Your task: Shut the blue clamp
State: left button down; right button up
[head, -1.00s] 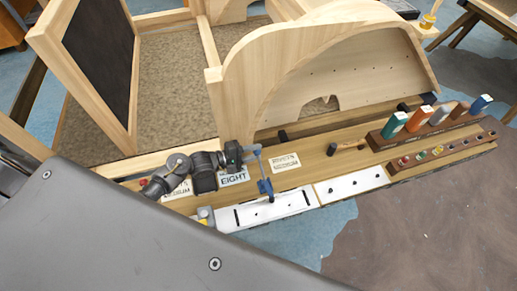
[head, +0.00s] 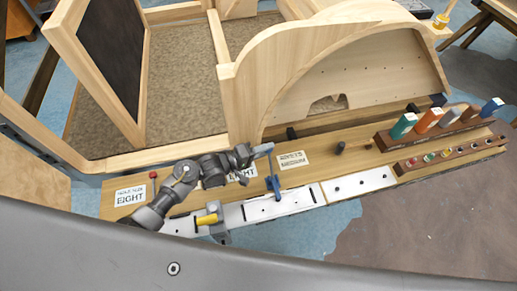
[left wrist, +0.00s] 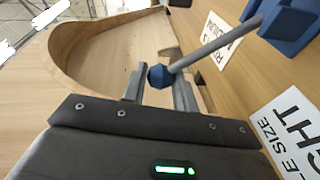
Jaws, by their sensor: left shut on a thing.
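The blue clamp (head: 273,188) stands on the white strip at the front of the wooden bench. Its blue upper part rises from the base and leans slightly left. In the left wrist view, the blue clamp body (left wrist: 291,22) is at the top right, and a grey rod runs from it to a faceted blue knob (left wrist: 158,76). My left gripper (left wrist: 158,90) is shut on this knob, with a finger on each side. In the head view my left gripper (head: 248,155) is at the top of the clamp, left of its body. My right gripper is not in view.
A yellow-handled grey clamp (head: 207,219) stands left of the blue one, close to my left arm. Printed labels (head: 292,160) lie on the bench. A rack of coloured blocks (head: 450,140) is at the right. A curved wooden frame (head: 250,85) rises behind the bench.

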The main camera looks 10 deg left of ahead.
pick_arm(q)
jog(key=shift+s+d+f, duration=0.1)
jog(key=shift+s, duration=0.05)
jog(key=c, duration=1.1)
grip_release()
jog(key=b+v, duration=0.1)
jog(key=v, duration=0.9)
jog(key=shift+s+a+b, duration=0.2)
jog(key=shift+a+b, duration=0.15)
jog(key=shift+b, duration=0.05)
